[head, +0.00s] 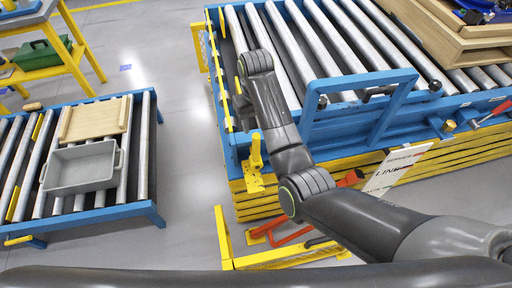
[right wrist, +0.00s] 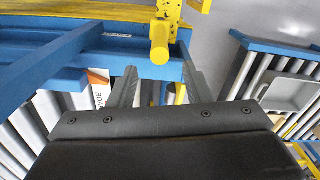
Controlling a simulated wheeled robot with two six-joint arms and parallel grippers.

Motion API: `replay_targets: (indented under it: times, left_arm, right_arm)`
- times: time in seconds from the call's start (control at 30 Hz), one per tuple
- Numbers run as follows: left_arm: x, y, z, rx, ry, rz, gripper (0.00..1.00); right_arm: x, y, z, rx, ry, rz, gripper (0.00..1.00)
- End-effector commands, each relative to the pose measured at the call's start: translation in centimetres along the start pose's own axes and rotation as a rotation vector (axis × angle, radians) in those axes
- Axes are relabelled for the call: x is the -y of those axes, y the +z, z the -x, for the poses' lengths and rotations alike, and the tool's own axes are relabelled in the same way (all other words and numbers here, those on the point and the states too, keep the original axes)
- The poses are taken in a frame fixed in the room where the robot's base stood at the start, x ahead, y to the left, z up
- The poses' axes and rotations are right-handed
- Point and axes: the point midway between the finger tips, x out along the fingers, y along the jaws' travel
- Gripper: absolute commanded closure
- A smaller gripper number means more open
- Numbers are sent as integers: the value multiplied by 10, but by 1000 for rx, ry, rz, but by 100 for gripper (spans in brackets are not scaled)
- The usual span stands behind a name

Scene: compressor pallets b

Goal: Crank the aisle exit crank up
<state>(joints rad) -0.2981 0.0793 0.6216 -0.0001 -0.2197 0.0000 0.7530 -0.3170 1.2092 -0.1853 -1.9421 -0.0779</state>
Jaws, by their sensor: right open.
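A yellow upright handle, apparently the crank (head: 256,152), stands on a yellow bracket at the near left corner of the blue roller conveyor (head: 310,150). In the right wrist view its rounded yellow end (right wrist: 160,48) shows ahead of my right gripper (right wrist: 157,62), roughly between the two fingers. The fingers are apart, with no visible contact on the handle. In the head view my right arm reaches over the conveyor's left end and its wrist hides the gripper. My left gripper is not in view.
A low blue roller table (head: 110,213) at left holds a grey tray (head: 82,165) and a wooden board (head: 95,118). A red pedal-like part (head: 285,236) and yellow rail (head: 222,240) lie below the conveyor corner. Grey floor is clear between tables.

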Motion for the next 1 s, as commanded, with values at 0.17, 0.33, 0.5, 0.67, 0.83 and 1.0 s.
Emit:
replay_targets:
  times: [0.17,0.33,0.5,0.67,0.83,1.0]
  left_arm:
    - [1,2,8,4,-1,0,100]
    - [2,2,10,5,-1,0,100]
    - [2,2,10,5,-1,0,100]
    - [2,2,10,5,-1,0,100]
    - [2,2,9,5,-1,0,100]
    - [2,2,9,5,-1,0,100]
  right_arm:
    - [0,1,-39,6,0,0,55]
    - [0,0,-74,3,0,1,55]
    - [0,0,-98,1,-1,0,55]
    - [0,0,-109,0,-1,0,55]
    - [0,0,-113,-2,-1,0,55]
    - [0,0,-112,-2,-1,0,55]
